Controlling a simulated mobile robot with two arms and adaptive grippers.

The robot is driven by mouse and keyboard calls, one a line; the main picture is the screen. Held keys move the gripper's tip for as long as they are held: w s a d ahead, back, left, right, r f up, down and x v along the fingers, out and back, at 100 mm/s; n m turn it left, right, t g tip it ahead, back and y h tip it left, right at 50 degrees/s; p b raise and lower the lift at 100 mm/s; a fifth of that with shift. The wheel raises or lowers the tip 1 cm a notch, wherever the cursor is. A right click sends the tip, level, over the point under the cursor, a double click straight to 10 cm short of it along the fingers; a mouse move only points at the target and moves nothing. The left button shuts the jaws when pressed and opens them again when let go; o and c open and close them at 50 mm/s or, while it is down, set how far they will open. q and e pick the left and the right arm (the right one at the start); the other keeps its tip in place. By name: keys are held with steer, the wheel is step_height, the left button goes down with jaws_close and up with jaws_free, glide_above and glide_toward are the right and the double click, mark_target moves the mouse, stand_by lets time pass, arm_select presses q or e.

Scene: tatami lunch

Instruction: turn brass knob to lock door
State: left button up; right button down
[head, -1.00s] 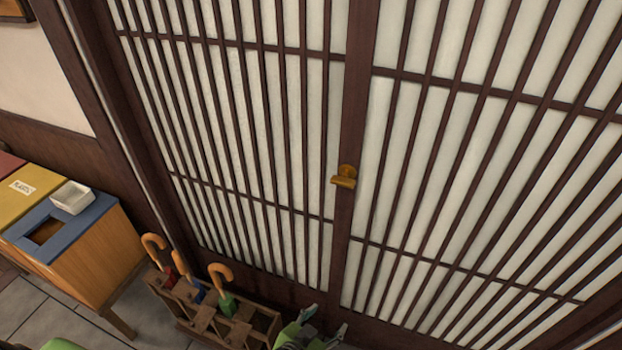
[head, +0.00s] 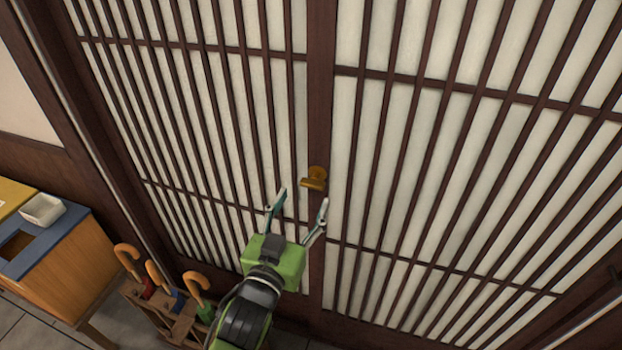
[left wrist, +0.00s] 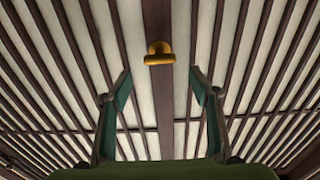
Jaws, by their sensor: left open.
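The brass knob (head: 314,180) sits on the dark middle post of the slatted door (head: 440,150), with its bar lying roughly level. In the left wrist view the brass knob (left wrist: 159,53) is ahead of the fingers, near the top and about midway between them. My left gripper (head: 299,197) is open and empty, just below the knob in the head view, its fingers pointing up toward it. The gap between the fingers (left wrist: 162,80) is clear in the left wrist view. I see no contact with the knob. My right gripper is not in view.
An umbrella stand (head: 160,318) with several wooden-handled umbrellas stands at the door's foot, left of my left arm. A wooden bin cabinet (head: 75,268) with a white dish (head: 42,209) on it is at the left. The door face around the knob is clear.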

mark_target(311, 186)
arm_select(q)
steer(key=p+x, duration=0.1)
steer(key=x, duration=0.6)
steer(key=shift+w+f, duration=0.1)
steer(key=shift+w, duration=0.05)
steer(key=c, duration=1.1)
